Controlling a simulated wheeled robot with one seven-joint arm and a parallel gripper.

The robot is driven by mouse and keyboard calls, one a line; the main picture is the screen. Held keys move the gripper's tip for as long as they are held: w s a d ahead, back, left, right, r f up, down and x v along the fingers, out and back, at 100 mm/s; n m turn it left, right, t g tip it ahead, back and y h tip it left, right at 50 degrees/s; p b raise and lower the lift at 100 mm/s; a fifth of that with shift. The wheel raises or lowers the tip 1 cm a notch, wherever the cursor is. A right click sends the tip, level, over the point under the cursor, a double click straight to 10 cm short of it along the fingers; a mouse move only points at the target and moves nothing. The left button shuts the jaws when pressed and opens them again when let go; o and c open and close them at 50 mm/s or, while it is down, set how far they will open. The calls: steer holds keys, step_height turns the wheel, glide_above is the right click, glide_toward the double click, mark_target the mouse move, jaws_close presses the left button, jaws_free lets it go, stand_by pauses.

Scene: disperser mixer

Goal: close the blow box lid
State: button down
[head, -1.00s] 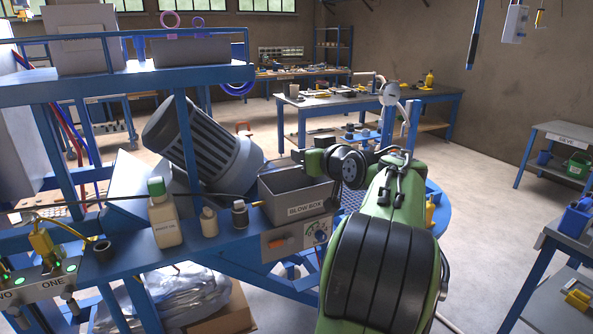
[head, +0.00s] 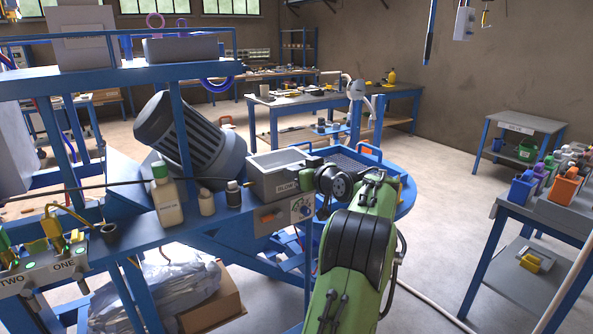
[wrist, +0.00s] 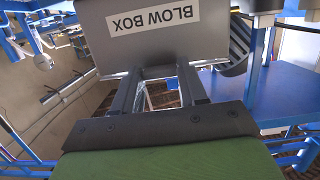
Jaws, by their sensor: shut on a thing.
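In the wrist view, the labelled grey face of the blow box (wrist: 205,40) appears upside down, close ahead. My gripper (wrist: 157,72) has its two dark fingers at that face's edge, spaced apart, shut on what seems to be the lid's edge. The exact contact is hidden. In the head view my green arm covers the box's right side.
A white bottle (head: 166,195) and smaller bottles stand left of the box. A grey motor (head: 190,140) lies behind. A round blue platform (head: 400,195) is beyond my arm. A table with bins (head: 565,187) stands right, with open floor between.

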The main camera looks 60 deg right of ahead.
steer(key=shift+f, duration=0.8)
steer(key=c, duration=1)
jaws_free()
steer(key=shift+c, duration=0.2)
steer(key=o, duration=0.4)
steer(key=shift+w+d, duration=0.1)
steer(key=shift+o, duration=0.2)
steer(key=shift+r, duration=0.2)
steer(key=v, duration=1.6)
steer(key=shift+r+p, duration=0.2)
steer(key=shift+p, duration=0.25)
steer(key=shift+w, duration=0.1)
